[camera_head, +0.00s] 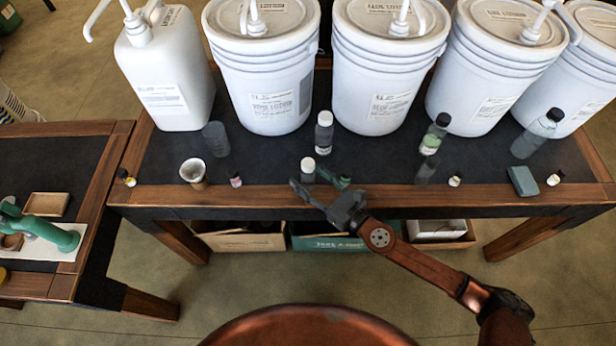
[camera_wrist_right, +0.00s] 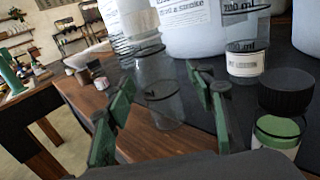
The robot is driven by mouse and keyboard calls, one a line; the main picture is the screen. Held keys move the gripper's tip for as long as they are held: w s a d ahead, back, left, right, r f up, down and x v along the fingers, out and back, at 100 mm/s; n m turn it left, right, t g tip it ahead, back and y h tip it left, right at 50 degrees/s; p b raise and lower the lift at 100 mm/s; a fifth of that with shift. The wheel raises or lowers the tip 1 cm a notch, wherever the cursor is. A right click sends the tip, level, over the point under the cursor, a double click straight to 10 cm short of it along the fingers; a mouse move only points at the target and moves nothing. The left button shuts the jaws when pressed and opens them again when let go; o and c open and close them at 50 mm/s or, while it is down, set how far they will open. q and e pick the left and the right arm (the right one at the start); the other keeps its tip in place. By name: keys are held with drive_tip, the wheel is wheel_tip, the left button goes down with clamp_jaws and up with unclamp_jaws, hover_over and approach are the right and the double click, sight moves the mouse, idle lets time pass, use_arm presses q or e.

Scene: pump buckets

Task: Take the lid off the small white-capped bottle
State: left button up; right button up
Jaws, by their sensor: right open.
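Two bottles with white caps stand near the middle of the table. The smaller one (camera_head: 308,171) is close to the front edge, and a taller grey one (camera_head: 324,138) stands behind it. My right gripper (camera_head: 318,184) is open at the front edge, its fingers spread around or just in front of the smaller bottle. In the wrist view the open green-padded fingers (camera_wrist_right: 160,110) have a clear vessel (camera_wrist_right: 165,103) between and beyond them. I cannot tell whether it is the small bottle. No contact is clear. My left gripper is not in view.
Several white pump buckets (camera_head: 262,80) and a white jug (camera_head: 165,75) line the back. A black-capped bottle (camera_head: 434,136) stands right of the white-capped ones; a paper cup (camera_head: 194,172) and a small vial (camera_head: 235,180) stand left. A side table (camera_head: 90,150) is at left.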

sight(313, 173)
drive_tip(key=c, duration=1.1)
drive_tip(key=shift+r, duration=0.15)
drive_tip(key=shift+c, duration=0.2)
drive_tip(key=r+p, duration=0.1)
drive_tip(key=r, duration=0.1)
drive_tip(key=r+p, duration=0.1)
drive_tip(key=p, duration=0.1)
drive_tip(key=shift+s+d+r, duration=0.15)
drive_tip(key=shift+d+r, duration=0.05)
drive_tip(key=shift+r, duration=0.2)
use_arm(q)
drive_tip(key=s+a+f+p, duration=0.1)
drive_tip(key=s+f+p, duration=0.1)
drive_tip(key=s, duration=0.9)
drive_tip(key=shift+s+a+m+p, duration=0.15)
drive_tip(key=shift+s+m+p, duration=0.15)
drive_tip(key=shift+p, duration=0.15)
use_arm(e)
drive_tip(key=s+d+r, duration=0.8)
drive_tip(key=d+r, duration=0.1)
drive_tip(key=d, duration=0.2)
drive_tip(key=o, duration=0.5)
clamp_jaws()
